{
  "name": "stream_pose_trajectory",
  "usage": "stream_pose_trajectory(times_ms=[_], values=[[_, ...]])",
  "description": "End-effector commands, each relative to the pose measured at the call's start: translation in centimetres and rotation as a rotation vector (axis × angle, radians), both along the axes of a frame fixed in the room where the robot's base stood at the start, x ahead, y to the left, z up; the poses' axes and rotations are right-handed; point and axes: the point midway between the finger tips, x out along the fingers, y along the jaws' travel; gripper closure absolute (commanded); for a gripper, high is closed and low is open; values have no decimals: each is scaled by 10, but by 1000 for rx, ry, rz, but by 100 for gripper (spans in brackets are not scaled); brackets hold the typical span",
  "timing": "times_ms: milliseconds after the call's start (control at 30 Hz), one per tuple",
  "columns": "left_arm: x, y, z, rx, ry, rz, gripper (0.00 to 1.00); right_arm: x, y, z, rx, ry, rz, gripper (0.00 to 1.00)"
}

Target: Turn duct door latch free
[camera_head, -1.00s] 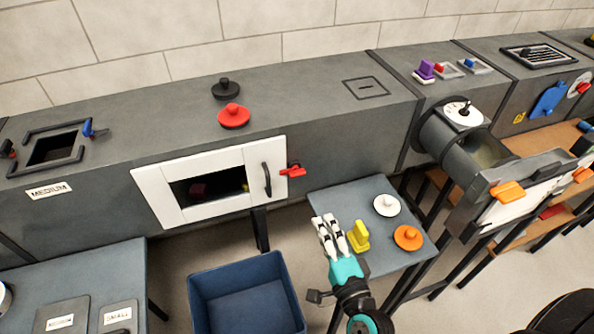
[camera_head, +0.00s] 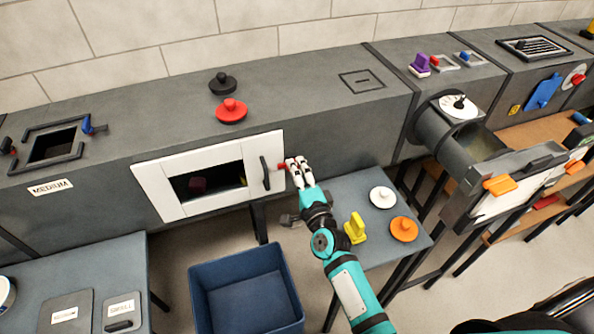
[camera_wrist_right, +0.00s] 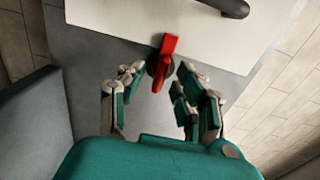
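The white-framed duct door (camera_head: 160,190) with a window and a black handle (camera_head: 265,173) is on the front of the grey duct. The red latch (camera_head: 283,167) sits at the door's right edge, partly covered by my right gripper in the head view. In the right wrist view the red latch (camera_wrist_right: 163,62) reaches from the white door panel (camera_wrist_right: 120,17) down between the fingers. My right gripper (camera_head: 299,164), also in the wrist view (camera_wrist_right: 158,85), is open, with its fingers apart on both sides of the latch. My left gripper is not in view.
A small table (camera_head: 352,190) at the right holds a yellow brush (camera_head: 356,228), a white knob (camera_head: 382,197) and an orange knob (camera_head: 403,229). A blue bin (camera_head: 245,290) stands below the door. Red (camera_head: 231,110) and black (camera_head: 222,83) knobs sit on the duct.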

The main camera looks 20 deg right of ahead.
Motion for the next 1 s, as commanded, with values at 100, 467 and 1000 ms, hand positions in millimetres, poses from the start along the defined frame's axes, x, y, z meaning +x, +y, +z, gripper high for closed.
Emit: stream_pose_trajectory(times_ms=[100,467,1000], values=[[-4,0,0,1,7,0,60,1,0,0,0,0,0,66],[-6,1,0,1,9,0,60,0,0,0,0,0,0,98],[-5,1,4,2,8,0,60,0,0,0,-62,1,1,100]])
